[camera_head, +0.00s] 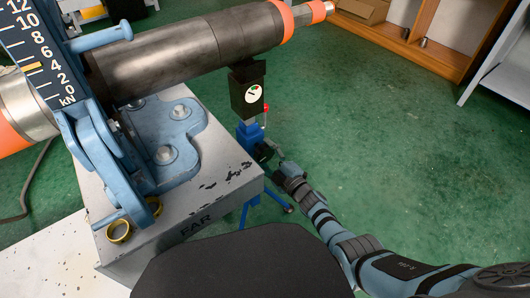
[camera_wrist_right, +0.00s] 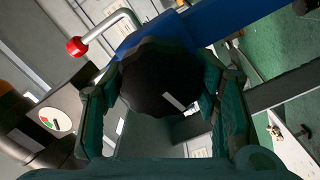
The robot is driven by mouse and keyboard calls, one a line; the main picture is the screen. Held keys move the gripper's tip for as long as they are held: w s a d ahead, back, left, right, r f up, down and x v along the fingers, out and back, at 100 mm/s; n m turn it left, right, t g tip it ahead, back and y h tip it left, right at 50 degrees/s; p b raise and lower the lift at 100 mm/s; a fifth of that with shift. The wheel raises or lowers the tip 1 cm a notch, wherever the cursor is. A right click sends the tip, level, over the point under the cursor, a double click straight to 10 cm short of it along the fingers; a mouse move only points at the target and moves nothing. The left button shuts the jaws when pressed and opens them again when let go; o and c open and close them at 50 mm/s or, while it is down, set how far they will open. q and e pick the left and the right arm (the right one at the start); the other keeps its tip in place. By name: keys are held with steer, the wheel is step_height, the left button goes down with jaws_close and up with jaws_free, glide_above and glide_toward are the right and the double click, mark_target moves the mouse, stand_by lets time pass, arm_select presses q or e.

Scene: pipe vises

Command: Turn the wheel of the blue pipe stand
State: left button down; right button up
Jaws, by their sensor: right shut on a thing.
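The blue pipe stand (camera_head: 247,133) stands on the floor beyond the grey block, under the dark pipe (camera_head: 190,55). Its black head carries a dial gauge (camera_head: 252,93), which also shows in the wrist view (camera_wrist_right: 52,121). The stand's wheel (camera_wrist_right: 160,76) is a black scalloped knob with a white mark, pointing toward the lower right in the wrist view. My right gripper (camera_head: 273,156) reaches it from the right. Its two fingers (camera_wrist_right: 158,100) lie on either side of the wheel, shut on it. In the head view the wheel is mostly hidden. My left gripper is out of view.
A crank handle with a red tip (camera_wrist_right: 76,46) sticks out close to the wheel. Green floor (camera_head: 380,130) on the right is clear.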

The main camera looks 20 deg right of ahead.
steer(key=m, duration=0.3)
steer(key=shift+m, duration=0.4)
steer(key=m, duration=0.3)
steer(key=shift+p, duration=0.4)
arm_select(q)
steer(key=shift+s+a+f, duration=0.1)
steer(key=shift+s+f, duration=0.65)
arm_select(e)
steer(key=shift+m, duration=1.3)
steer(key=o, duration=1.2)
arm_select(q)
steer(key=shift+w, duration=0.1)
arm_select(e)
steer(key=v, duration=1.2)
